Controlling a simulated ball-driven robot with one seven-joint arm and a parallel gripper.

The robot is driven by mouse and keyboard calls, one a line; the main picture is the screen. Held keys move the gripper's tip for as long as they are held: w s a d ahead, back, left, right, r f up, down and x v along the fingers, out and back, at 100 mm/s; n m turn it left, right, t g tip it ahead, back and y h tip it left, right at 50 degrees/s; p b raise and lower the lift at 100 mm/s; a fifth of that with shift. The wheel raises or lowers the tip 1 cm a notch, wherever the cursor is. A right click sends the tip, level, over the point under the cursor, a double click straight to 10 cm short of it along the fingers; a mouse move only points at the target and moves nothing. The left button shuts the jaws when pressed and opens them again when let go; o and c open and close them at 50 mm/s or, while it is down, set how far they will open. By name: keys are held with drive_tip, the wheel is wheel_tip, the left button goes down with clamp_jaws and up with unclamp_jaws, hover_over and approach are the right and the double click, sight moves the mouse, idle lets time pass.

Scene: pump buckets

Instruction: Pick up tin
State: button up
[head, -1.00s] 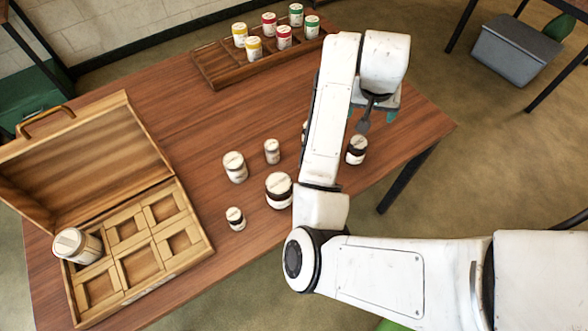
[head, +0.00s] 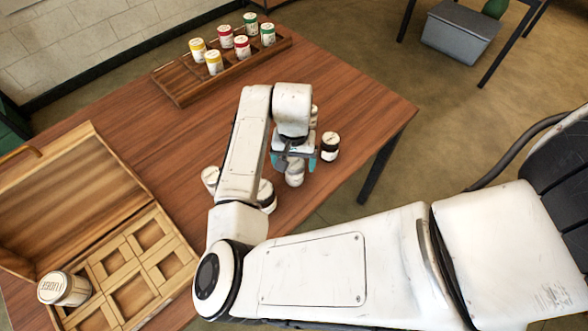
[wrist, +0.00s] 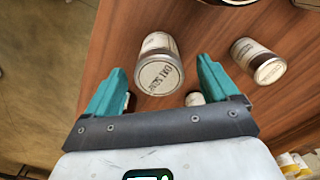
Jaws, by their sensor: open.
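Several pale tins stand on the brown table; the pictures do not tell which one the task means. A pale tin (head: 295,176) stands just in front of my gripper (head: 292,162) in the head view. In the wrist view a pale tin with dark lettering on its lid (wrist: 160,72) shows between and beyond the teal fingers of my gripper (wrist: 160,68). The fingers are apart and hold nothing. A dark-banded tin (head: 330,146) stands to the right, and another pale tin (head: 314,112) shows behind. My arm partly hides two tins (head: 210,178) (head: 268,196) to the left.
An open wooden case (head: 185,262) with square compartments lies at the left, with a large tin (head: 64,289) on it. A wooden rack (head: 180,92) with yellow, red and green tins stands at the far edge. The table's right edge is near the dark-banded tin.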

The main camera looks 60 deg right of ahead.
drive_tip(key=shift+d+f+p, duration=0.2)
drive_tip(key=shift+f+p, duration=0.2)
drive_tip(key=shift+f, duration=1.95)
drive_tip(key=shift+c, duration=0.5)
drive_tip(key=c, duration=1.1)
